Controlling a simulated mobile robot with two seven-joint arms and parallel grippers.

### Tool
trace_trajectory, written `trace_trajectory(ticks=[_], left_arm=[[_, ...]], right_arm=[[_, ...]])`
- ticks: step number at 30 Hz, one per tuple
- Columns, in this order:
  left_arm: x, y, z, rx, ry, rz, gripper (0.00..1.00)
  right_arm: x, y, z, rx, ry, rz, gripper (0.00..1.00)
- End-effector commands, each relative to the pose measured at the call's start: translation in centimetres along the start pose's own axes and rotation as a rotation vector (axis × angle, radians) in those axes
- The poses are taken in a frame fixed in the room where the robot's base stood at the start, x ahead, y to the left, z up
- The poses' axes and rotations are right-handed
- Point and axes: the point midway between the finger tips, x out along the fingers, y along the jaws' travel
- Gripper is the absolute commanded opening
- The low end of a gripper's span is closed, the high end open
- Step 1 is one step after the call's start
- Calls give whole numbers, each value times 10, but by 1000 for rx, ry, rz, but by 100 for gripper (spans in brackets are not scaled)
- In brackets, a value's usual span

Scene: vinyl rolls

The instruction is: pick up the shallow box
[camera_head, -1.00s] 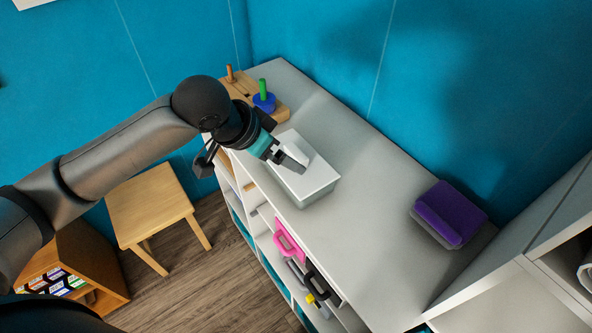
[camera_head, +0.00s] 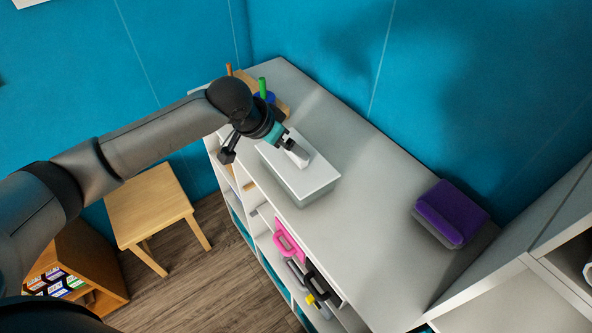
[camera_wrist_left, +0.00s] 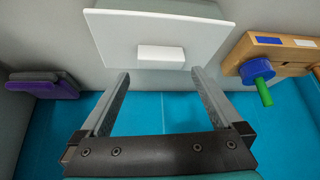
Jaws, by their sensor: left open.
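The shallow box (camera_head: 311,188) stands on the grey shelf top, with a pale lid and greyish sides. It also shows at the top of the left wrist view (camera_wrist_left: 115,33), where a small white block-like handle (camera_wrist_left: 160,56) sits on its lid. My left gripper (camera_head: 299,157) is above the lid, close to the handle. In the left wrist view my left gripper (camera_wrist_left: 160,74) is open, its fingers spread wider than the handle, with nothing held. I cannot tell whether the fingertips touch the lid. In the head view the gripper partly hides the handle. My right gripper is not in view.
A wooden peg toy (camera_wrist_left: 285,55) with blue and green parts stands beside the box. A purple and grey block (camera_head: 450,213) lies toward the right of the shelf top (camera_head: 375,250). A blue wall (camera_head: 330,40) runs behind. A wooden stool (camera_head: 150,205) stands on the floor.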

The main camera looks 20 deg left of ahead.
Motion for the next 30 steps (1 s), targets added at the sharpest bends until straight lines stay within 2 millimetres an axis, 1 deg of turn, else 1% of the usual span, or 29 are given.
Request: trace_trajectory(ticks=[4, 9, 13, 17, 23, 26, 30], left_arm=[[10, 0, 2, 0, 0, 1, 100], [34, -2, 7, -1, -2, 0, 100], [48, -1, 6, 1, -1, 1, 100], [53, -2, 6, 1, 1, -1, 100], [53, -2, 6, 1, 1, -1, 100], [53, -2, 6, 1, 1, -1, 91], [53, -2, 6, 1, 0, -1, 75]], right_arm=[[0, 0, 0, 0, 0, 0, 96], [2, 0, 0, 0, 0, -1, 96], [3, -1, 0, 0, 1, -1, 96], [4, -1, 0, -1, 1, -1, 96], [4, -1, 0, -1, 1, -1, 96], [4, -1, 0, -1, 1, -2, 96], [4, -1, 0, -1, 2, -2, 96]])
